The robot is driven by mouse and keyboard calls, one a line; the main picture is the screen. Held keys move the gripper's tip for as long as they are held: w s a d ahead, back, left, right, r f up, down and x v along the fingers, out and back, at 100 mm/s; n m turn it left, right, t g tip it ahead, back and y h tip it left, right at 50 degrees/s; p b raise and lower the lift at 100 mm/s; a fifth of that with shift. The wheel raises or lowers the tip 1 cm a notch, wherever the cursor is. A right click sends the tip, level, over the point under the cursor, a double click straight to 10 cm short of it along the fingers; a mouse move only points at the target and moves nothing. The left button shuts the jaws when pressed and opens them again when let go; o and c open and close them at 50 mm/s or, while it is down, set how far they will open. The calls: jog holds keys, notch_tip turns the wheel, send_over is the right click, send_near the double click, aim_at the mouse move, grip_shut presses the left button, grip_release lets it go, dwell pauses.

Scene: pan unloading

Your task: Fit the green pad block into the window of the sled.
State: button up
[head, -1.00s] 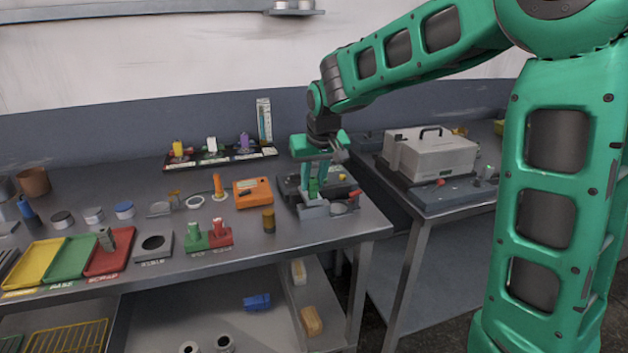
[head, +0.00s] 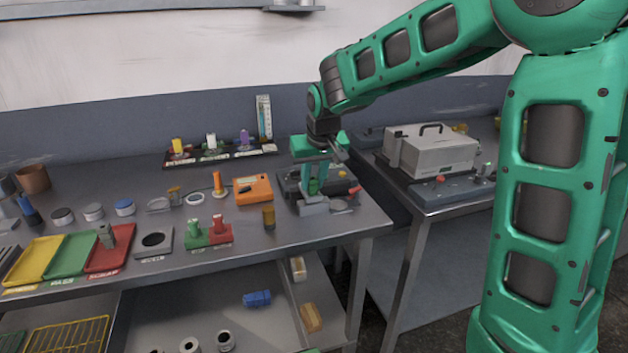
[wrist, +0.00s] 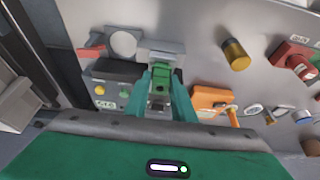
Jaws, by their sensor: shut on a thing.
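My gripper (head: 314,184) points down over the bench near its right end. It is shut on the green pad block (wrist: 162,76), which shows between the fingertips in the wrist view. The grey sled (wrist: 161,52) lies at the fingertips, and it also shows in the head view (head: 314,207). The block is at or just above the sled. My fingers partly hide the window, so I cannot tell whether the block is inside it.
An orange box (head: 253,190) and a brass cylinder (head: 269,218) stand left of the sled. A dark fixture with a round plate (wrist: 123,43) and a red lever (wrist: 90,51) sits close beside it. A second table with a grey machine (head: 430,152) is to the right.

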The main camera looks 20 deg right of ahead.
jog(key=shift+f, duration=0.4)
dwell(0.4)
jog(key=o, duration=1.1)
jog(key=shift+o, duration=0.2)
jog(key=v, duration=1)
jog(key=shift+r, duration=0.35)
jog(key=shift+s+d, duration=0.1)
jog(key=shift+s, duration=0.1)
